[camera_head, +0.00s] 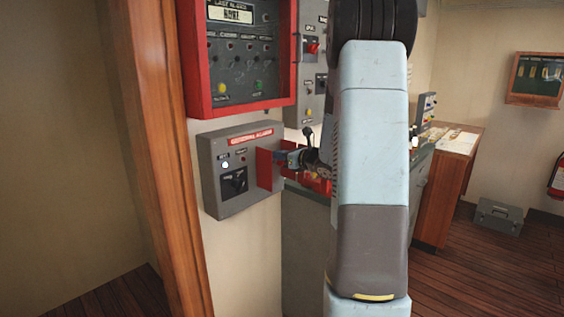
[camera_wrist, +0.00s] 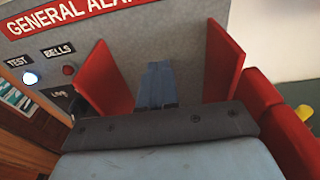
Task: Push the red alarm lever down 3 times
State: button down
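The grey general alarm box (camera_head: 240,186) is on the wall, left of centre in the head view. Its red "GENERAL ALARM" label shows at the top of the wrist view (camera_wrist: 75,14). Two upright red plates stick out from its front, left (camera_wrist: 105,82) and right (camera_wrist: 222,62) in the wrist view. My gripper (camera_head: 283,157) is at these plates. In the wrist view its blue fingers (camera_wrist: 156,84) are together, pointing at the box face between the plates. I cannot make out a separate lever; it may be hidden by my gripper. Nothing shows between the fingers.
A red-framed alarm panel (camera_head: 238,60) hangs just above the box. A brown wooden post (camera_head: 160,150) stands close on the left. A console (camera_head: 305,235) is behind my arm. In the wrist view a red block (camera_wrist: 283,135) lies right of the plates.

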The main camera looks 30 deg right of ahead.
jog(key=shift+f, duration=1)
jog(key=shift+r, duration=0.1)
dwell(0.3)
jog(key=shift+r, duration=2.05)
jog(key=v, duration=0.9)
dwell(0.8)
